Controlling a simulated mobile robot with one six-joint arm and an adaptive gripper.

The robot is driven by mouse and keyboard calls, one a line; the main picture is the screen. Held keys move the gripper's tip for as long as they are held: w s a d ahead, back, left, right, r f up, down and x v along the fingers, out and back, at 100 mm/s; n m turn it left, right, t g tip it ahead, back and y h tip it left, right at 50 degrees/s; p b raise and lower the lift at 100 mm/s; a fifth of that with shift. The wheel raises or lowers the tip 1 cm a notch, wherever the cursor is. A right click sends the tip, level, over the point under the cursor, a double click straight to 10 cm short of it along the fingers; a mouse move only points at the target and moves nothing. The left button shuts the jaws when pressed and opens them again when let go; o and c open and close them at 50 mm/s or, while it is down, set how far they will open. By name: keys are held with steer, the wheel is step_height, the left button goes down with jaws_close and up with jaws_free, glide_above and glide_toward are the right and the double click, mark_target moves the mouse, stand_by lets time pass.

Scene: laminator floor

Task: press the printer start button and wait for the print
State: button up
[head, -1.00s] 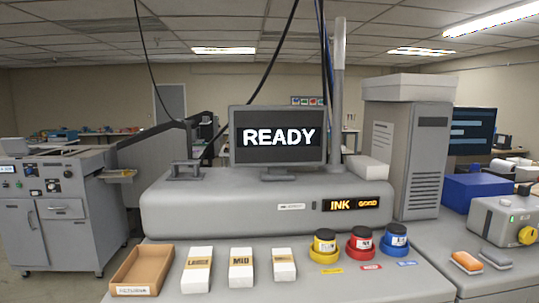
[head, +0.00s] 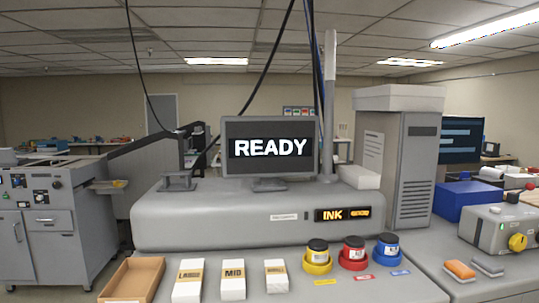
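The grey printer (head: 230,220) is a long housing on the bench in the head view. The monitor (head: 270,172) above it reads READY in white on black. An orange lit INK sign (head: 342,214) is on the printer's front, and the word beside it is too small to read surely. A small white label on the front is also unreadable. I cannot pick out a printer start button. My gripper does not show.
The bench front holds an empty brown tray (head: 107,286), several white boxes and yellow, red and blue ink pots. A grey machine with a yellow knob (head: 517,242) and a blue box (head: 470,198) stand at right. A grey cabinet (head: 45,230) stands at left.

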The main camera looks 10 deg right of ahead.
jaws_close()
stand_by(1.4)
